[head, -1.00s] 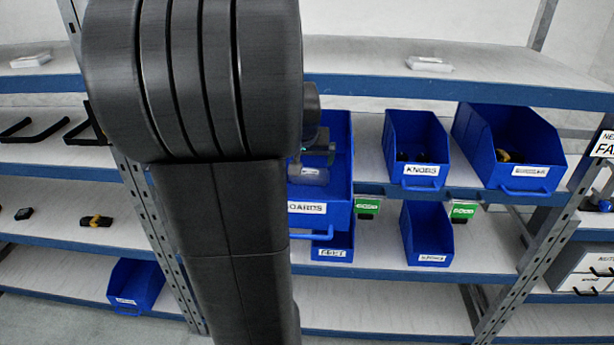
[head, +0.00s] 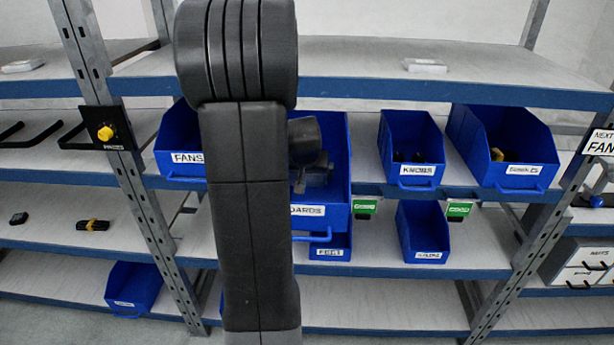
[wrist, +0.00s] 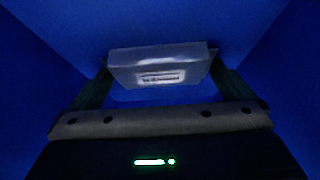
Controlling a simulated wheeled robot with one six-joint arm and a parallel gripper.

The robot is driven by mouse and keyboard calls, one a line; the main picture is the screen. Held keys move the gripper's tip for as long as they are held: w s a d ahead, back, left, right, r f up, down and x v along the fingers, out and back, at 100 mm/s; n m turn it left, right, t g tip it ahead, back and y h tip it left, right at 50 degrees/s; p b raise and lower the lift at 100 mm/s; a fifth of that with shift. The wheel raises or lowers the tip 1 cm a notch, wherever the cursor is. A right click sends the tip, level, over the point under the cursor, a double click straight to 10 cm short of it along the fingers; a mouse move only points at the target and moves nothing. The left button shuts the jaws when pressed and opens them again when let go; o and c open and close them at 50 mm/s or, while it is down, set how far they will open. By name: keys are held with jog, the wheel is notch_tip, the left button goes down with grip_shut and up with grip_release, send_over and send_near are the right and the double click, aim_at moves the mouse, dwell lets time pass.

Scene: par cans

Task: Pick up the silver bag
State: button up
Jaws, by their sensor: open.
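The silver bag (wrist: 160,57), a pale grey packet with a white printed label, lies in a blue bin in the wrist view. My gripper (wrist: 158,78) is open, with one finger at each side of the bag; I cannot tell whether either finger touches it. In the head view my gripper (head: 314,172) reaches down into the blue bin whose label ends in "OARDS" (head: 340,205). My own arm hides the left part of that bin, and the bag cannot be made out there.
The bin's blue walls surround my gripper closely. A FANS bin (head: 182,140) stands to the left, and a KNOBS bin (head: 412,135) and a larger bin (head: 515,130) to the right. A shelf (head: 450,90) runs above and behind.

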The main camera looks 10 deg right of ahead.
jog(key=shift+c, duration=0.4)
jog(key=c, duration=0.7)
jog(key=shift+o, duration=0.2)
